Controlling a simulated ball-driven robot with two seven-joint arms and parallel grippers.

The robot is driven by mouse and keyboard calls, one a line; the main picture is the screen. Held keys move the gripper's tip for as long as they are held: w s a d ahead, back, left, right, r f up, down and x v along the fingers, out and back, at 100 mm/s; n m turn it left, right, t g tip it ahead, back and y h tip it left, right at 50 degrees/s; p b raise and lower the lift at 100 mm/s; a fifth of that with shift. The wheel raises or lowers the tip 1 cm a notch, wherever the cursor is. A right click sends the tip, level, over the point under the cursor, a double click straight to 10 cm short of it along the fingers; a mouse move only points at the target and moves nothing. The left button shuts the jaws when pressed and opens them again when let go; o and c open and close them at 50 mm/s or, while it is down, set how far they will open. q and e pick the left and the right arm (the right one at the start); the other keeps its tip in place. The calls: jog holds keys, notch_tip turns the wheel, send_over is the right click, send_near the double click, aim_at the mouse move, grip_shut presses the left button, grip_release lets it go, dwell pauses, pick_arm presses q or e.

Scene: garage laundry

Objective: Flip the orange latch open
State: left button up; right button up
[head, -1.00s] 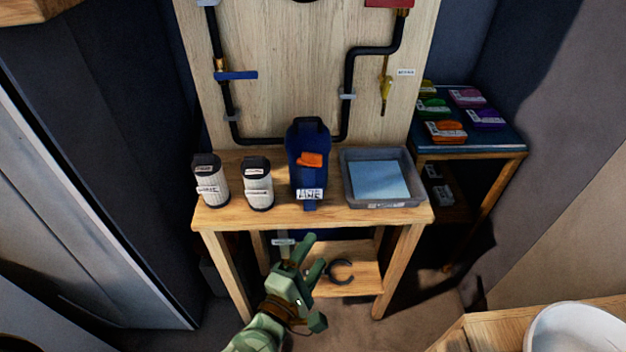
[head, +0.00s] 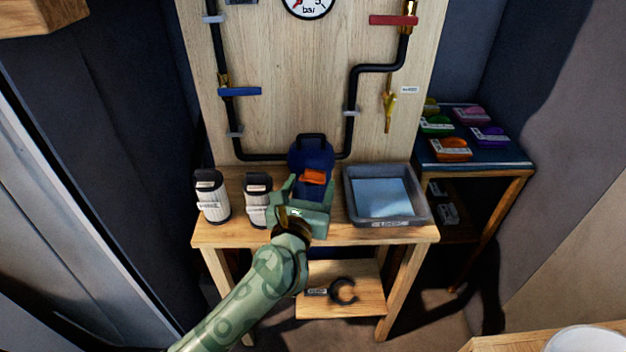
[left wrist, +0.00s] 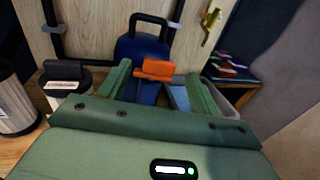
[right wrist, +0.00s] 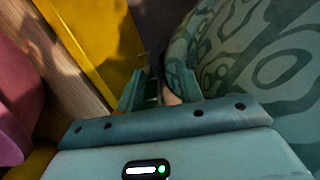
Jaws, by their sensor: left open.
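The orange latch (head: 314,177) is on the front of a dark blue housing (head: 311,152) with a black handle, on the wooden table. My left gripper (head: 312,186) is open in front of the housing, its fingers to either side of the latch in the picture. In the left wrist view, the latch (left wrist: 157,69) shows between the two green fingertips (left wrist: 160,80), with the blue housing (left wrist: 143,50) behind it. I cannot tell whether a finger touches it. My right gripper (right wrist: 160,88) shows only in its own wrist view, beside my patterned body; its opening is unclear.
Two white canisters (head: 211,197) stand left of the housing. A grey tray (head: 422,205) with a blue sheet is close on its right. Black pipes with a blue valve lever (head: 240,91) and a red one (head: 394,20) run on the board behind. A side shelf (head: 480,160) holds coloured packs.

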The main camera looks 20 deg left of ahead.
aim_at(315, 174)
pick_arm(q)
jog(key=shift+w+a, duration=0.2)
jog(key=shift+w, duration=1.25)
jog(key=c, duration=1)
jog(key=shift+w+d+f+n+g+y+b, duration=0.15)
jog(key=shift+n+y+b, duration=0.15)
jog(key=shift+n+y, duration=0.35)
jog(key=shift+s+d+r+n+g+y+b, duration=0.2)
jog(key=shift+n+y, duration=0.25)
jog(key=shift+y, duration=0.4)
jog(key=shift+w+n+g+y+b, duration=0.25)
jog(key=shift+n+y, duration=0.35)
jog(key=shift+y, duration=0.3)
